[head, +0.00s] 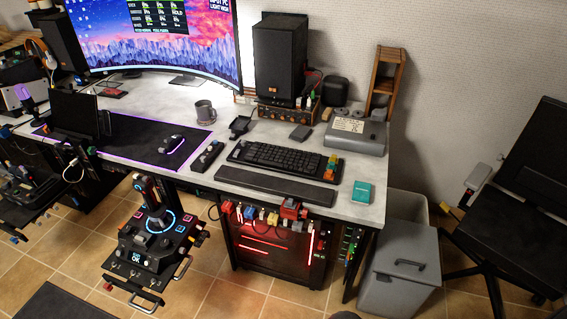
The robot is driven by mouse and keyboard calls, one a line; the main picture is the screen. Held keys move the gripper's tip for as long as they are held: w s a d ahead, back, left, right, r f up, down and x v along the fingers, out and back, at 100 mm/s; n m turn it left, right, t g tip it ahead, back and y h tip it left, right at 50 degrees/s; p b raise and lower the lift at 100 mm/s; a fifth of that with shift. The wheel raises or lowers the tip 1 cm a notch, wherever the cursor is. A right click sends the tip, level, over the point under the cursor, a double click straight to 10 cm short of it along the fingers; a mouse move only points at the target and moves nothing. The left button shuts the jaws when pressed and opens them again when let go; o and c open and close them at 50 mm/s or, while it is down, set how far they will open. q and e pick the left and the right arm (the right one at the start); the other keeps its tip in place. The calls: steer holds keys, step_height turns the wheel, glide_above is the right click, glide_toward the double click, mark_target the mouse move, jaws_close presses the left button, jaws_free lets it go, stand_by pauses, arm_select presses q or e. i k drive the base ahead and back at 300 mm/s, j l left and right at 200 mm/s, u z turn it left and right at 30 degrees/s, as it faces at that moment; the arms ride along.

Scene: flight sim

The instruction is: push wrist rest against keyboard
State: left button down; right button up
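In the head view, a black keyboard (281,160) lies on the right part of the grey desk, slightly angled. A long dark wrist rest (275,185) lies on the desk in front of it, near the front edge. A narrow strip of bare desk shows between the two, so they look apart. Neither my left nor my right gripper shows in this view.
The grey desk (222,132) also holds a mug (204,113), a black desk mat (140,140), a small black device (207,156) left of the keyboard, a teal box (361,192) right of the wrist rest and colored blocks (331,165). A joystick stand (154,240) stands before the desk.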

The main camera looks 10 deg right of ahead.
mark_target(314, 195)
steer(key=k+j, duration=0.1)
steer(key=j, duration=1.3)
steer(key=k+j, duration=0.15)
steer(key=j, duration=0.5)
